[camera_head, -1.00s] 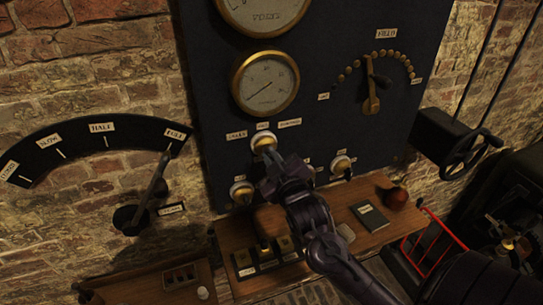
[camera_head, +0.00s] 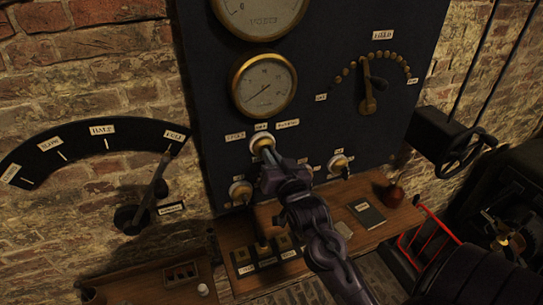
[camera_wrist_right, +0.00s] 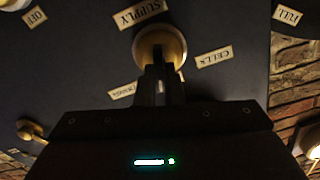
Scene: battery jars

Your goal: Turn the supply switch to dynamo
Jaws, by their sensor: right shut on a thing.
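The supply switch (camera_head: 262,141) is a round brass and white knob on the dark panel, below the lower gauge. Small labels stand around it, with the cells label (camera_head: 235,135) at its left and the dynamo label (camera_head: 287,124) at its upper right. In the right wrist view the switch (camera_wrist_right: 160,43) shows upside down beside the supply label (camera_wrist_right: 139,13) and the cells label (camera_wrist_right: 214,57). My right gripper (camera_head: 267,156) is shut on the switch's handle, its fingers hiding where the handle points. My left gripper is not in view.
Similar smaller knobs (camera_head: 240,191) sit lower on the panel. The field dial (camera_head: 367,104) is at the upper right. A lever quadrant (camera_head: 95,133) is on the left wall.

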